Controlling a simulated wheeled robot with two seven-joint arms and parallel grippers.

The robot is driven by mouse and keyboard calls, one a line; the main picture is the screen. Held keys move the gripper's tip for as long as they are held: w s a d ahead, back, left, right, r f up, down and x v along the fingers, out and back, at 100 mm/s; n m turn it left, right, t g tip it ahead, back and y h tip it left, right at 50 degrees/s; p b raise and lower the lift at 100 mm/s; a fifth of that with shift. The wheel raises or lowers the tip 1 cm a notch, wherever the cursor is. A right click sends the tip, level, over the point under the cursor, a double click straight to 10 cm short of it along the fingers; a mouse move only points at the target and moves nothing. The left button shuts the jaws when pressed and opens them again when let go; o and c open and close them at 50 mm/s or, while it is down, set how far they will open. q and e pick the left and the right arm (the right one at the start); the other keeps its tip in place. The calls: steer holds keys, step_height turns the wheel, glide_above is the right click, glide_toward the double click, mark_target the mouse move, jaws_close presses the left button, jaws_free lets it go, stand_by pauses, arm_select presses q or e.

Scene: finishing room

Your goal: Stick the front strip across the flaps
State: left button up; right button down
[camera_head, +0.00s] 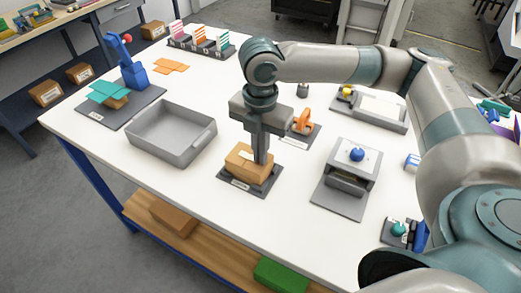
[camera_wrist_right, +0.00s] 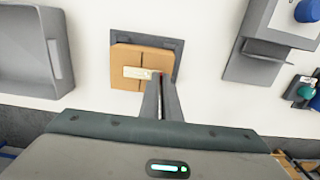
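A brown cardboard box (camera_head: 243,167) stands on a dark grey pad (camera_head: 272,187) near the table's front edge. In the right wrist view the box (camera_wrist_right: 128,55) shows its top with a seam between the flaps. A short cream strip (camera_wrist_right: 137,73) lies across that seam. My right gripper (camera_head: 261,161) points down at the box top, its fingers together. In the right wrist view its fingertips (camera_wrist_right: 160,76) are at the strip's right end, with a small reddish spot there. I cannot tell whether they touch or pinch the strip. My left gripper is not in view.
An empty grey tray (camera_head: 168,150) stands left of the box. A grey unit with a blue knob (camera_head: 357,154) stands to the right. An orange tool (camera_head: 303,122) is behind the box. A blue stand (camera_head: 132,70) and striped card holders (camera_head: 200,45) are farther back.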

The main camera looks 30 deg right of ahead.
steer(key=shift+s+f+p, duration=0.15)
steer(key=shift+f+p, duration=0.1)
steer(key=shift+p, duration=0.15)
stand_by(1.4)
steer(key=shift+r+p, duration=0.2)
steer(key=shift+p, duration=0.2)
stand_by(0.6)
steer(key=c, duration=1.6)
jaws_free()
steer(key=shift+r, duration=0.2)
steer(key=shift+r+p, duration=3.9)
steer(key=shift+p, duration=0.85)
